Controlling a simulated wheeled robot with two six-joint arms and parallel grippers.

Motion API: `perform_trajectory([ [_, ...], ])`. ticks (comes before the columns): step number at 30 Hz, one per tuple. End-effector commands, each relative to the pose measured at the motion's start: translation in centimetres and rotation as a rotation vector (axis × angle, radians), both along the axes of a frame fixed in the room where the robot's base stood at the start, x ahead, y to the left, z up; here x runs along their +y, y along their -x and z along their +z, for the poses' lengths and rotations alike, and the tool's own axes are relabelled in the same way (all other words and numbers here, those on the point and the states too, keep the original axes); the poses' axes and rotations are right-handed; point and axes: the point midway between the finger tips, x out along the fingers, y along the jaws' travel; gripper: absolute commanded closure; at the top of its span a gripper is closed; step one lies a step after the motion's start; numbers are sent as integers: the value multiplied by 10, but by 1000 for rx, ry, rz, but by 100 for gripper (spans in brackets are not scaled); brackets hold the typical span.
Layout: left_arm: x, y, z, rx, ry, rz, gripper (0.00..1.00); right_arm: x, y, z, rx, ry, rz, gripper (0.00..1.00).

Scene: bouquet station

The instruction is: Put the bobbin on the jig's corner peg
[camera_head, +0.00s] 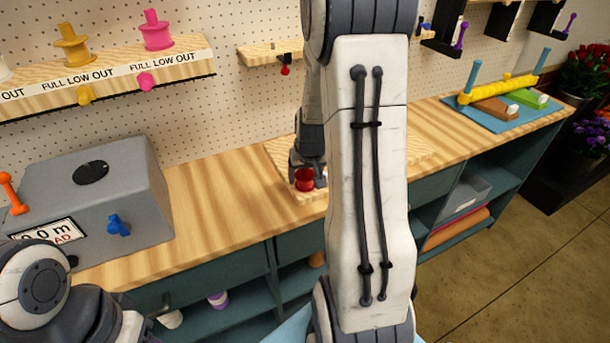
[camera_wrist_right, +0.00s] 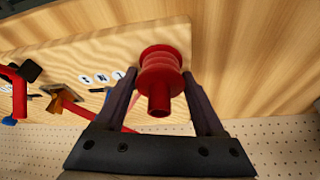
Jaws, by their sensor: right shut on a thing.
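The red bobbin (camera_head: 305,181) is between the fingers of my right gripper (camera_head: 308,172), over the near left corner of the pale wooden jig board (camera_head: 281,151). In the right wrist view the bobbin (camera_wrist_right: 160,72) sits between both fingers of the right gripper (camera_wrist_right: 160,92), shut on it, with its narrow end toward the camera. The jig board (camera_wrist_right: 120,42) lies behind it, and its corner is close to the bobbin. The corner peg is not visible, and I cannot tell whether the bobbin touches the board. My left arm shows at lower left; its gripper is out of view.
A grey box (camera_head: 125,185) with a blue knob stands at left on the wooden bench (camera_head: 215,205). A shelf (camera_head: 180,62) with yellow and pink spools hangs above. A blue mat (camera_head: 510,124) with a yellow roller is at far right. My right arm hides much of the board.

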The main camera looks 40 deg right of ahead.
Motion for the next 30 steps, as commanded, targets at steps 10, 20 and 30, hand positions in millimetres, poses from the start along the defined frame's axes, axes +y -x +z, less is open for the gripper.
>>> perform_trajectory([
  [10,0,0,-3,0,0,0,50,0,0,-4,-1,0,0,84],
  [20,0,0,-3,0,0,0,50,0,0,-5,-1,0,0,0],
  [30,0,0,1,0,0,0,50,5,10,30,-6,4,1,0],
])
